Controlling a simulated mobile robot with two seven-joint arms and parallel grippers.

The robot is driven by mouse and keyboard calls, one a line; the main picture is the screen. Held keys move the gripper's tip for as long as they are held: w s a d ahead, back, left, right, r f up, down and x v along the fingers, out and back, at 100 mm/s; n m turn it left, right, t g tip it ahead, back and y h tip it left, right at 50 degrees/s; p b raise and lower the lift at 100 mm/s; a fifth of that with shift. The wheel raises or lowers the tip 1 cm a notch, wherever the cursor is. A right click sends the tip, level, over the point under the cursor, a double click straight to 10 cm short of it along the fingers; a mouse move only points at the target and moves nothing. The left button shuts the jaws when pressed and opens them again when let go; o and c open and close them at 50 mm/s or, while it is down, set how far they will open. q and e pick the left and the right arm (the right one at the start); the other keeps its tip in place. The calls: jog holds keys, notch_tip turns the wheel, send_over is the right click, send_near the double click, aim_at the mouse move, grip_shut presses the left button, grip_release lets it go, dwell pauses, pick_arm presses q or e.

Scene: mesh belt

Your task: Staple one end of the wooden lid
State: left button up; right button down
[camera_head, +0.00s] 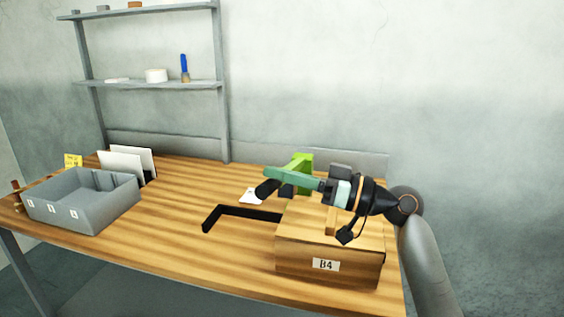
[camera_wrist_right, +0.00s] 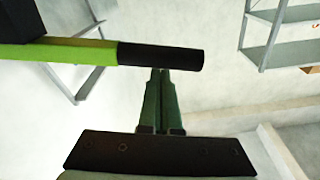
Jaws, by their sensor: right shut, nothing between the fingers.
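The wooden box marked B4 (camera_head: 300,262) stands at the right front of the table with its wooden lid (camera_head: 303,224) on top. My arm covers part of the lid. A bright green tool with a black handle, likely the stapler (camera_head: 304,159), is behind my right gripper (camera_head: 267,172), above the table near the box's back. In the right wrist view its black handle (camera_wrist_right: 160,57) crosses just at the tips of my shut right fingers (camera_wrist_right: 160,76). Nothing is between the fingers; whether they touch the handle I cannot tell. My left gripper is out of view.
A black angled frame (camera_head: 245,211) lies left of the box, with a white card (camera_head: 251,196) behind it. A grey bin (camera_head: 85,212) stands at the table's left, with white panels (camera_head: 121,164) behind. Wall shelves (camera_head: 150,85) rise at the back. The front middle is clear.

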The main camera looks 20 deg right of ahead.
dwell(0.3)
pick_arm(q)
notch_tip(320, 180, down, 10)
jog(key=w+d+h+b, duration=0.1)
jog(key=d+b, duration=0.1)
jog(key=b, duration=1.2)
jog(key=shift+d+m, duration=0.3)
pick_arm(e)
notch_tip(320, 180, down, 12)
jog(key=s+a+n, duration=0.1)
jog(key=n, duration=0.1)
jog(key=shift+s+a+n, duration=0.2)
jog(key=shift+s+n, duration=0.2)
jog(key=shift+f, duration=0.1)
notch_tip(320, 180, up, 6)
jog(key=p, duration=0.4)
pick_arm(q)
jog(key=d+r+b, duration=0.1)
jog(key=b, duration=0.2)
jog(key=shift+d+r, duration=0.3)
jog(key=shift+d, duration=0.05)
pick_arm(e)
jog(key=v, duration=0.9)
jog(key=shift+d+f, duration=0.2)
jog(key=shift+d, duration=0.15)
